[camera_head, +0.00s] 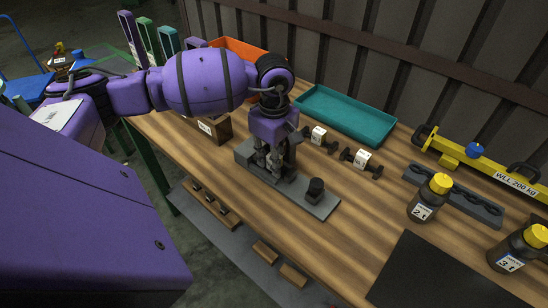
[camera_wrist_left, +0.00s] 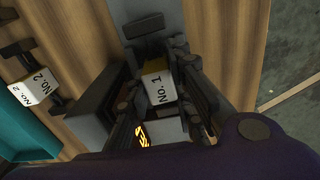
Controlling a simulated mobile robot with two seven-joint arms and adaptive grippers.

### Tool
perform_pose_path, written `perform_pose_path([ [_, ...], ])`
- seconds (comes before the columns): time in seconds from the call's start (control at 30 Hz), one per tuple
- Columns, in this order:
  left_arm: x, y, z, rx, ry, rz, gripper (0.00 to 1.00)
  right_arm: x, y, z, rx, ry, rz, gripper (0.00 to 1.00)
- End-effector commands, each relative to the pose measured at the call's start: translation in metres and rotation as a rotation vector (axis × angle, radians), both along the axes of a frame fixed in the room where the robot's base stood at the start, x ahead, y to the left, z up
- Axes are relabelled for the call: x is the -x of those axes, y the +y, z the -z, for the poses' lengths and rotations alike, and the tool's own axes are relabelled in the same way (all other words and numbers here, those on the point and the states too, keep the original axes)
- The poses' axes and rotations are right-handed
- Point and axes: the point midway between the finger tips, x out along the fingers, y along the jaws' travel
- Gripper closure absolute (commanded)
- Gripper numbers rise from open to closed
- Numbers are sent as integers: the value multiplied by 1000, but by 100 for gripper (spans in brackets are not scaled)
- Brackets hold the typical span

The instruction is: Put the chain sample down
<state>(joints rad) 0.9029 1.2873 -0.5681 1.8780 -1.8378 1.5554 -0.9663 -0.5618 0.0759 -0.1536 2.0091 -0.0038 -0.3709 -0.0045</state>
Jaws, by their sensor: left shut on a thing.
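My left gripper (camera_head: 274,164) points down over the grey fixture (camera_head: 326,208) on the wooden table. In the left wrist view the gripper (camera_wrist_left: 165,108) is shut on the chain sample marked No. 1 (camera_wrist_left: 158,88), a white block between the fingers. In the head view the gripper hides this sample. The sample is low over the fixture, between its grey block (camera_head: 243,151) and its black post (camera_head: 316,188). I cannot tell whether it touches the fixture. My right gripper is not in view.
Two other samples with white labels (camera_head: 319,136) (camera_head: 362,158) lie behind the fixture; one reads No. 2 in the wrist view (camera_wrist_left: 35,86). A teal tray (camera_head: 345,116) is behind them. Bottles (camera_head: 428,198) and a yellow lifting beam (camera_head: 490,172) stand right.

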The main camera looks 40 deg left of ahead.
Motion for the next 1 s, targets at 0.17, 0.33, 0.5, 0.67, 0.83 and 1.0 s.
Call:
perform_pose_path([
  [0.17, 0, 0, 7, 0, 1, 0, 100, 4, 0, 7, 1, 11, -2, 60],
  [0.33, 0, 0, 11, 0, 1, 1, 100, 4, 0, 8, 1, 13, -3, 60],
  [0.5, 2, 0, 12, 0, 5, 2, 71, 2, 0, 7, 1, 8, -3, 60],
  [0.67, 3, 0, 13, 0, 8, 3, 71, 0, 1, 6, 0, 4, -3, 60],
  [0.83, 3, -1, 14, 1, 11, 4, 71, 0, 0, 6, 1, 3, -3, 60],
  [1.0, 4, -1, 13, 1, 12, 4, 71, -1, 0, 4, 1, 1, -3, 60],
])
